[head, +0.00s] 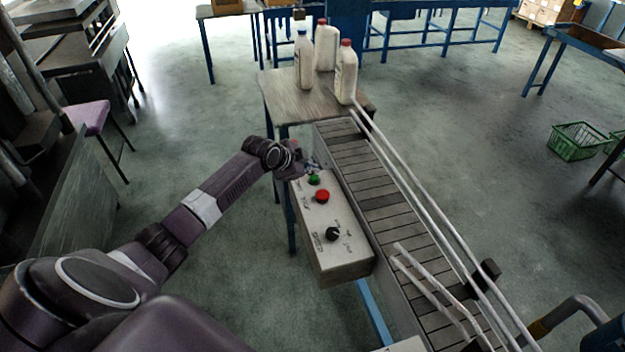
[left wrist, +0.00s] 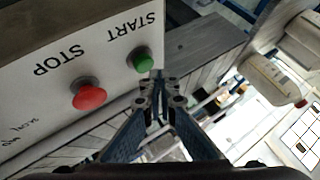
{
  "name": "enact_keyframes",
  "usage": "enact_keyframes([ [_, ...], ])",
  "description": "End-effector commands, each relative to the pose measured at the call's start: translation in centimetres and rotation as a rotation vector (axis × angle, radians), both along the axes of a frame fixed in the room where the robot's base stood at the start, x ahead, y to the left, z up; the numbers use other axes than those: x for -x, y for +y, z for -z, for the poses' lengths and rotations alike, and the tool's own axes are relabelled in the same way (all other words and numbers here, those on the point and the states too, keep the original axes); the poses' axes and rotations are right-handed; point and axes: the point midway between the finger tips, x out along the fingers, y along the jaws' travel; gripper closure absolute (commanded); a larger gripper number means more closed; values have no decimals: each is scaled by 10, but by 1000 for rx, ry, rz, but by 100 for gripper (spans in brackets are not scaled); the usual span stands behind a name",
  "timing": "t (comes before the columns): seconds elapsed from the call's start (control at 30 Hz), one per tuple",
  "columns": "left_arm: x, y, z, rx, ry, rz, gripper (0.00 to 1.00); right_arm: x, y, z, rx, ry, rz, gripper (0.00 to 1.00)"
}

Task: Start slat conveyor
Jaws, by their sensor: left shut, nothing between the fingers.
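The control box (head: 333,263) sits on the near left side of the slat conveyor (head: 378,202). On its top are a green START button (head: 313,180), a red STOP button (head: 322,196) and a black knob (head: 333,233). My left gripper (head: 311,164) is shut and empty at the box's far end, by the green button. In the left wrist view, its closed fingertips (left wrist: 158,76) are right beside the green button (left wrist: 143,62); I cannot tell whether they touch it. The red button (left wrist: 88,94) lies to the left. My right gripper does not show.
White bottles (head: 346,74) with red and blue caps stand on a small table (head: 283,97) at the conveyor's far end. Guide rails (head: 428,210) run along the belt. A green basket (head: 576,142) sits on the floor at right. A purple stool (head: 88,117) stands at left.

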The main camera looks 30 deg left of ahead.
Motion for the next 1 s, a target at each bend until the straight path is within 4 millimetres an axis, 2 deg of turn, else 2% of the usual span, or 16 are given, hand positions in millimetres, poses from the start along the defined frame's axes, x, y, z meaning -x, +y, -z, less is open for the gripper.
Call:
enact_keyframes([
  [0.23,0,-1,0,2,-1,2,100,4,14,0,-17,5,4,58],
  [1.0,0,-1,0,1,0,1,100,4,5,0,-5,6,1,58],
])
